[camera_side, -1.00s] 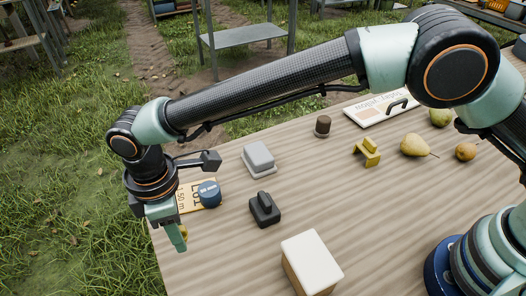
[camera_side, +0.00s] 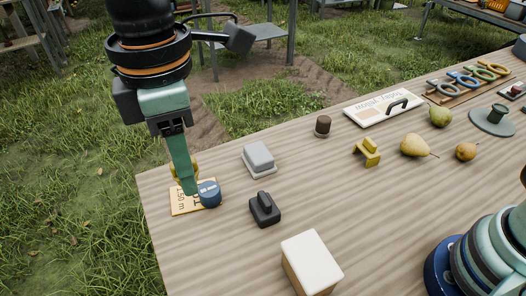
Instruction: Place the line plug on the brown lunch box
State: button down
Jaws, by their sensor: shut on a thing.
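My gripper (camera_side: 187,188) points down at the left end of the table, shut on a small yellow thing (camera_side: 194,166), apparently the line plug. The fingers hide most of it; yellow shows on both sides of them. They appear in front of the yellow lot card and beside the blue round piece; I cannot tell the height above the table. The box with a white lid and brown side, which looks like the brown lunch box (camera_side: 312,260), stands at the front, to the right of my gripper. Its lid is bare.
A black handled block (camera_side: 265,209) and a grey block (camera_side: 259,158) stand between my gripper and the middle. The blue piece (camera_side: 209,193) sits on the lot card (camera_side: 183,207). Further right are a yellow bracket (camera_side: 367,152), a brown knob (camera_side: 322,126) and pears (camera_side: 415,145).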

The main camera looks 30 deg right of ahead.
jog(key=s+d+r, duration=0.4)
jog(key=s+d, duration=0.1)
jog(key=d, duration=0.2)
jog(key=n, duration=0.1)
send_over(312, 258)
notch_tip(312, 258, down, 20)
jog(key=shift+r, duration=0.1)
jog(key=shift+f, duration=0.2)
jog(key=c, duration=0.5)
grip_release()
